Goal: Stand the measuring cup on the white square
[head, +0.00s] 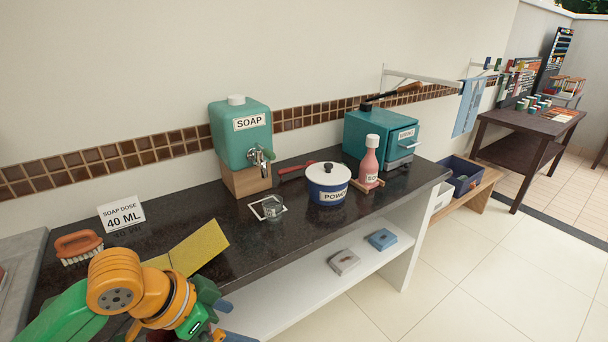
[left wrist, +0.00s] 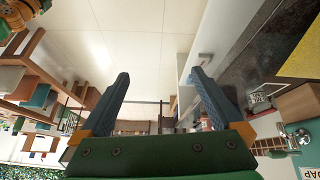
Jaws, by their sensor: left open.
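The measuring cup (head: 272,208) is small and clear. It stands upright on the dark counter, in front of the soap dispenser's tap, and appears to be on the white square (head: 254,208), right of its middle. The cup also shows small at the right of the left wrist view (left wrist: 258,97). My left gripper (head: 228,318) is low at the counter's front edge, left of and nearer than the cup. In the left wrist view its two blue fingers (left wrist: 160,75) are spread with nothing between them. My right gripper does not show.
The teal soap dispenser (head: 240,136) stands on a wooden block behind the cup. A blue pot (head: 328,190) and a pink bottle (head: 369,160) stand to its right. A yellow sheet (head: 198,249), a brush (head: 78,246) and a 40 ML card (head: 121,214) are to the left.

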